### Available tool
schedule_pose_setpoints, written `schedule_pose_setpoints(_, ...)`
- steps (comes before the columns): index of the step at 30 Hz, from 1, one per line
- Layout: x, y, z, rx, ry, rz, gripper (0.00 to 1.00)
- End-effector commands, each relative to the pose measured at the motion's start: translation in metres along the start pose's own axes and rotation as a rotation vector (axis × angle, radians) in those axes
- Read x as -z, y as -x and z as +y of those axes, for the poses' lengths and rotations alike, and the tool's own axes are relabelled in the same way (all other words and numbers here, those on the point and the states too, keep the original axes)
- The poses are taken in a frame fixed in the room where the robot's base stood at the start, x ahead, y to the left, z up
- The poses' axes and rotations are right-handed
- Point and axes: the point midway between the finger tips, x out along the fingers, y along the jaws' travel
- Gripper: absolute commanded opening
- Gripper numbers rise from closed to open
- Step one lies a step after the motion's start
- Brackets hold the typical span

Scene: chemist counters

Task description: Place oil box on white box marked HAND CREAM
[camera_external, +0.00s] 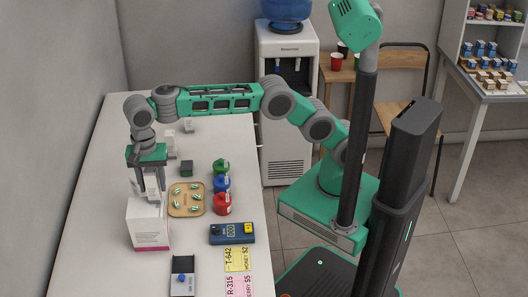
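A large white box (148,228) with a pink band near its base stands at the left of the counter; its lettering is too small to read. My gripper (151,192) points down just above this box. Between its fingers is a small whitish box (152,186), which I take to be the oil box; its label cannot be read. The fingers appear shut on it. Its lower end is at or very near the white box's top, and I cannot tell whether they touch.
A tan tray (173,211) with small green-and-white pieces lies right of the box. A dark small box (186,168) and a blue device (231,234) are nearby. The counter's left strip is clear.

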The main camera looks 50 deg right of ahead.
Motion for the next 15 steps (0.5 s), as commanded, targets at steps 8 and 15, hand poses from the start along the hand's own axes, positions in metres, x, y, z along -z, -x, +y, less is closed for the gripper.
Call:
schedule_pose_setpoints(8, 0.0, 0.0, 0.0, 0.0, 0.0, 0.0, 0.54)
schedule_pose_setpoints(15, 0.0, 0.024, 0.0, 0.001, 0.001, 0.0, 0.54)
